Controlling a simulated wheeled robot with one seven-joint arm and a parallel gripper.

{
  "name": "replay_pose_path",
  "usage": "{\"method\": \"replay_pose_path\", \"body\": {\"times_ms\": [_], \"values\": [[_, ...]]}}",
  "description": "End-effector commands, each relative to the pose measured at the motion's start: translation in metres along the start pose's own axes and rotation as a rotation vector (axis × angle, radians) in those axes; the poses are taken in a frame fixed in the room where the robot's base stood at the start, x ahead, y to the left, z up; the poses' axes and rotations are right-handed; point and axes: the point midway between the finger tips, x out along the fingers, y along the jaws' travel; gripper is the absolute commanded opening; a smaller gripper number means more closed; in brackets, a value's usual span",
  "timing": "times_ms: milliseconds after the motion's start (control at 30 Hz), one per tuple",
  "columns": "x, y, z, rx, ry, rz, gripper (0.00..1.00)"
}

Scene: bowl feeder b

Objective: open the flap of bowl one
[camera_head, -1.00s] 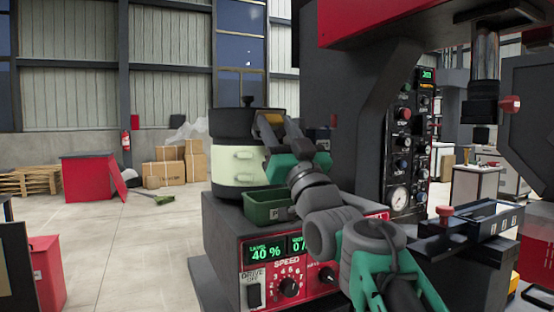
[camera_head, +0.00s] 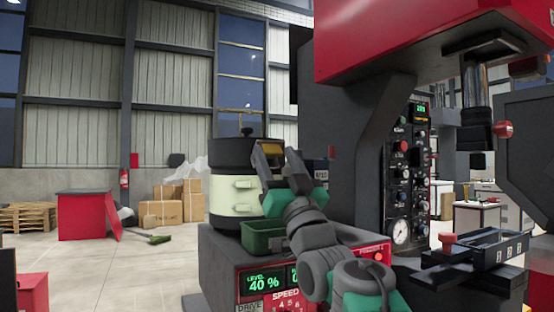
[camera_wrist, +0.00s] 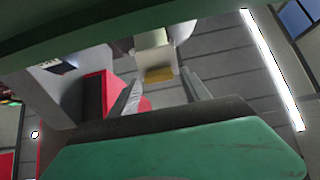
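The bowl feeder (camera_head: 222,190) stands left of centre in the head view. It has a black top with a knob and a cream band with small handle-like tabs. I cannot tell which part is the flap, and no bowl number is readable. My gripper (camera_head: 264,158) is at the bowl's upper right side, covering part of it. A yellow-brown piece shows at its end. In the wrist view my gripper's two grey fingers (camera_wrist: 160,92) stand apart. A pale block with a yellow edge (camera_wrist: 159,75) shows beyond and between them. I see no contact with it.
A green tray (camera_head: 262,238) sits just below the bowl, on the dark control box (camera_head: 225,262) with its lit display. A large dark press (camera_head: 345,140) with a red head rises close to the right of my arm. Open floor lies to the left.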

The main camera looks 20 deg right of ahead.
Motion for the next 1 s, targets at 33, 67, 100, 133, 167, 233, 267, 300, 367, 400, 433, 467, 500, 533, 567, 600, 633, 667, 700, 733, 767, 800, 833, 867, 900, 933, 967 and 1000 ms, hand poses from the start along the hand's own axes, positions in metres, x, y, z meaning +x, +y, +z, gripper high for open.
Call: {"method": "replay_pose_path", "body": {"times_ms": [33, 67, 100, 133, 167, 233, 267, 300, 367, 400, 433, 467, 500, 533, 567, 600, 633, 667, 700, 733, 767, 800, 833, 867, 900, 933, 967, 1000], "values": [[0.000, 0.000, 0.000, 0.000, 0.000, 0.000, 0.60], [0.000, 0.000, 0.000, 0.000, 0.000, 0.000, 0.62], [0.000, 0.000, 0.000, 0.000, 0.000, 0.000, 0.62], [0.000, 0.000, 0.000, 0.000, 0.000, 0.000, 0.62], [0.000, 0.000, 0.000, 0.000, -0.001, 0.000, 0.62], [0.000, 0.000, 0.000, 0.000, -0.001, 0.000, 0.62], [0.000, 0.000, 0.000, 0.000, -0.001, 0.000, 0.62], [0.001, 0.000, 0.000, 0.000, -0.001, 0.000, 0.62], [0.003, 0.000, -0.003, 0.000, 0.000, 0.000, 0.62], [0.007, 0.000, -0.007, 0.000, 0.000, 0.000, 0.62], [0.010, 0.000, -0.011, 0.000, 0.001, -0.001, 0.62], [0.015, 0.000, -0.015, 0.000, 0.002, -0.001, 0.62], [0.021, 0.000, -0.021, 0.000, 0.001, -0.001, 0.62], [0.027, 0.000, -0.027, 0.000, 0.002, -0.001, 0.62], [0.026, -0.002, -0.036, -0.002, 0.006, -0.001, 0.62], [0.026, -0.004, -0.048, -0.003, 0.006, -0.002, 0.62], [0.027, -0.005, -0.057, -0.002, 0.006, -0.001, 0.62], [0.028, -0.006, -0.065, -0.002, 0.004, -0.001, 0.62], [0.029, -0.008, -0.076, -0.003, 0.005, -0.001, 0.62], [0.030, -0.009, -0.085, -0.003, 0.004, -0.001, 0.62], [0.031, -0.009, -0.093, -0.002, 0.005, -0.001, 0.62], [0.032, -0.011, -0.105, -0.003, 0.004, 0.000, 0.62], [0.028, -0.013, -0.112, -0.003, 0.004, 0.000, 0.62], [0.023, -0.015, -0.119, -0.003, 0.004, 0.000, 0.62], [0.019, -0.017, -0.130, -0.003, 0.004, 0.000, 0.62], [0.016, -0.018, -0.138, -0.004, 0.004, 0.001, 0.62], [0.013, -0.020, -0.146, -0.005, 0.004, 0.001, 0.62], [0.010, -0.021, -0.155, -0.004, 0.004, 0.001, 0.62]]}}
